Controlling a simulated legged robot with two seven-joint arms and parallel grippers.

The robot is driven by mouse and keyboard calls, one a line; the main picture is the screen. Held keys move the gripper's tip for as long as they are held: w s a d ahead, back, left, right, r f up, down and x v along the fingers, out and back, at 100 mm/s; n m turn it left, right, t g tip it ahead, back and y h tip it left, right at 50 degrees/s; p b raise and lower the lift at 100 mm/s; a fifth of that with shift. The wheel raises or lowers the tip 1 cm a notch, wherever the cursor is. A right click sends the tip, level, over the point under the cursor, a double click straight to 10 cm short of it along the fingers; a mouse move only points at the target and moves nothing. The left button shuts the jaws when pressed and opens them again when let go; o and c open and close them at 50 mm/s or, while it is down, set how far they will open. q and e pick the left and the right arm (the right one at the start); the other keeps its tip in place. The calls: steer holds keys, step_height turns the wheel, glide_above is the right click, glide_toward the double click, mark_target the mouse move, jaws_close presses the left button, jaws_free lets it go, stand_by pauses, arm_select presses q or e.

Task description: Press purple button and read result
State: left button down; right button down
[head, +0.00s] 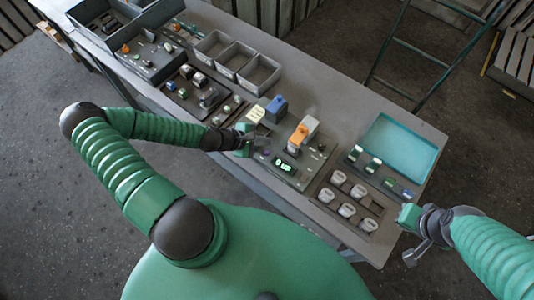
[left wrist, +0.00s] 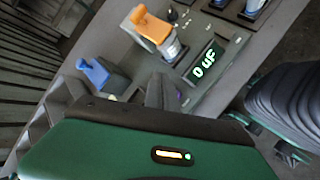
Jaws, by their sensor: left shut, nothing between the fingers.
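The panel with the lit green display (head: 285,165) sits on the bench in the middle of the head view. In the left wrist view the display (left wrist: 204,62) appears to read "0 uF". A small purple spot, likely the purple button (head: 266,153), shows beside my left gripper (head: 260,142). The gripper is shut and empty, its tips low over the left part of this panel. The left wrist view shows the fingers (left wrist: 160,90) near the panel; they hide part of it, and I cannot tell whether they touch the button. My right gripper (head: 418,238) is off the bench's right end, its jaws unclear.
An orange-topped part (head: 299,135) and a blue part (head: 276,108) stand up close behind the left gripper. Grey bins (head: 235,60), a panel of white knobs (head: 347,209) and a teal tray (head: 398,147) are on the bench. A green ladder (head: 408,48) stands behind.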

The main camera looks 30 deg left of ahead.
arm_select(q)
steer(key=b, duration=0.4)
glide_above(264, 153)
step_height(264, 153, down, 6)
steer(key=shift+d+r, duration=0.1)
steer(key=shift+w+f, duration=0.1)
steer(key=shift+f, duration=0.25)
steer(key=shift+a+f, duration=0.1)
steer(key=shift+a, duration=0.2)
steer(key=shift+d, duration=0.15)
steer(key=shift+d, duration=0.2)
steer(key=shift+a, duration=0.25)
steer(key=shift+d, duration=0.15)
